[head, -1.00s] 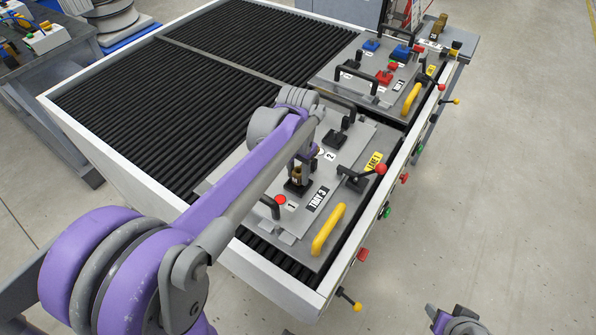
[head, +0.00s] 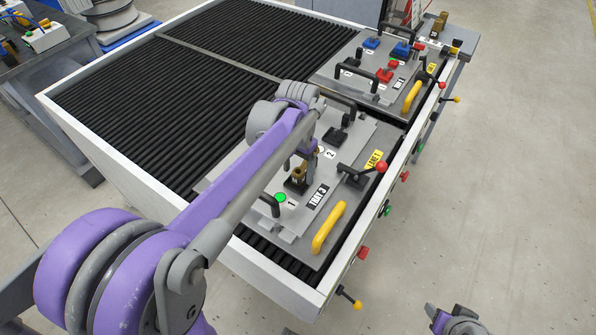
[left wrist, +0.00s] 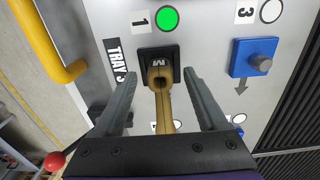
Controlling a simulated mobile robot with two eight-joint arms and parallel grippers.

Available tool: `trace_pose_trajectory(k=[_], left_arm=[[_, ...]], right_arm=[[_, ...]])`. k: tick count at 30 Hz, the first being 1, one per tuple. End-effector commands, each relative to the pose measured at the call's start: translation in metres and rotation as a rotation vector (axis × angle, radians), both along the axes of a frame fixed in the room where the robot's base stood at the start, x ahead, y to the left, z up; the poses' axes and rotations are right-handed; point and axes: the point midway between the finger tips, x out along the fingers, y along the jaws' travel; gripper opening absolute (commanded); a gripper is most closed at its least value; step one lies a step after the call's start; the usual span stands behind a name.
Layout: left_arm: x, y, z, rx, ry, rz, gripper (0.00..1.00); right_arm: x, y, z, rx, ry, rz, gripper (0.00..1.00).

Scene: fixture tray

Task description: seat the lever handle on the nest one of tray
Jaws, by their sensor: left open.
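The brass lever handle (left wrist: 162,88) stands in the black square nest one (left wrist: 144,55) of tray 3, by the label 1. In the head view the handle (head: 299,173) shows small below my left gripper (head: 306,160). In the left wrist view my left gripper (left wrist: 161,76) is open, one finger on each side of the handle with gaps between. The lamp (left wrist: 168,18) by nest one is lit green. Tray 3 (head: 338,198) lies at the near end of the bench. My right gripper (head: 452,320) shows only partly at the bottom edge; its jaws are unclear.
A yellow handle (head: 328,229) and a red-knobbed clamp lever (head: 380,167) stand at the tray's right side. A blue block (left wrist: 254,58) sits by label 3. A second tray (head: 337,72) with red and blue parts lies farther back. Black rollers (head: 120,95) are bare at left.

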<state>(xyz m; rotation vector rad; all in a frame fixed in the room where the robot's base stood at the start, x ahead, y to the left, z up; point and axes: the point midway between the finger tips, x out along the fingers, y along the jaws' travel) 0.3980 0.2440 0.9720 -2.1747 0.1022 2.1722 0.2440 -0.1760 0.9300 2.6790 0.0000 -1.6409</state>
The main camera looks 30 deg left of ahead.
Motion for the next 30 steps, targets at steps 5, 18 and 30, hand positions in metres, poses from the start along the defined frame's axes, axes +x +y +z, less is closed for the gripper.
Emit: trace_pose_trajectory(k=[5,18,30], left_arm=[[0.000,0.000,0.038,0.000,0.000,0.000,0.75],[0.000,0.000,0.093,0.000,0.000,0.000,0.75],[0.000,0.000,0.094,0.000,0.000,0.000,0.75]], right_arm=[[0.001,0.000,0.004,0.000,-0.003,0.000,0.50],[0.003,0.000,0.009,0.000,-0.005,0.000,0.50],[0.003,0.000,0.008,0.000,-0.005,0.000,0.50]])
